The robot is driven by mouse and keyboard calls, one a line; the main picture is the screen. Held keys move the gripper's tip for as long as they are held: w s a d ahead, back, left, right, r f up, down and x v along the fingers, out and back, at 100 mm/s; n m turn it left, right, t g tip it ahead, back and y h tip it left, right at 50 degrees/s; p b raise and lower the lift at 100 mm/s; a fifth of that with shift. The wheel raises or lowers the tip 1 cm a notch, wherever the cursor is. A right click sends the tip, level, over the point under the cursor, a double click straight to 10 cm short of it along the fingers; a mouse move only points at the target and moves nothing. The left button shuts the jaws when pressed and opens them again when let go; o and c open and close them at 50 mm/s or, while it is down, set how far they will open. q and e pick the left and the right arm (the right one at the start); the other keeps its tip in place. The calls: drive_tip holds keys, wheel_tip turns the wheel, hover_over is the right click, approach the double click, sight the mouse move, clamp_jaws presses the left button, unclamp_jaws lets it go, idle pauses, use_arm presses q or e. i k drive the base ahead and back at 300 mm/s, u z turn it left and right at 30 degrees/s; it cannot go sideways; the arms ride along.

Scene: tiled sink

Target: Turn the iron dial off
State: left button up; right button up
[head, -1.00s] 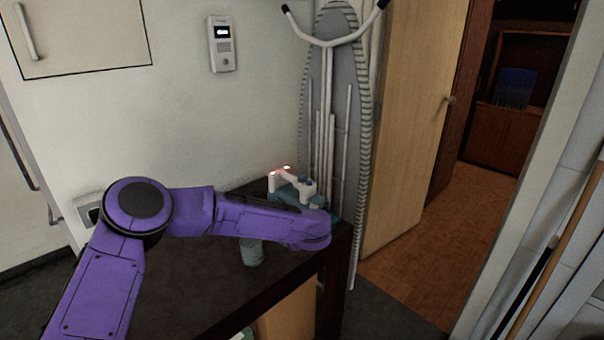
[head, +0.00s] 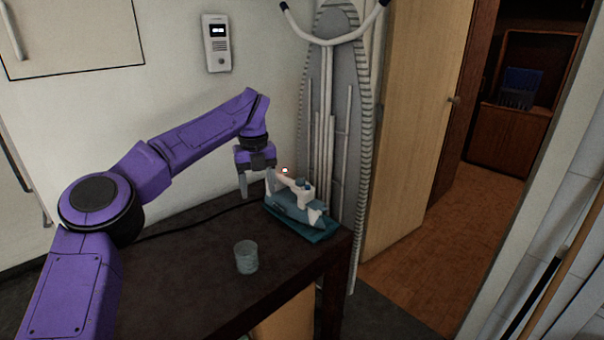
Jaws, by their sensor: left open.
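The iron (head: 292,205) is white and teal and sits on a teal base at the far right corner of the dark table. A small red-and-white light (head: 285,170) glows at the top of its handle end; I cannot make out the dial itself. My left gripper (head: 257,180) points down just left of the iron's handle end, with its fingers close beside it. It is open and holds nothing. Whether a finger touches the iron is unclear. My right gripper is not in view.
A clear glass (head: 246,257) stands on the dark table (head: 205,268) in front of the iron. A dark cord runs across the table behind it. A folded ironing board (head: 340,130) leans on the wall behind the iron. The table's near middle is clear.

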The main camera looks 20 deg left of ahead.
sight(300, 182)
drive_tip(key=i, duration=0.85)
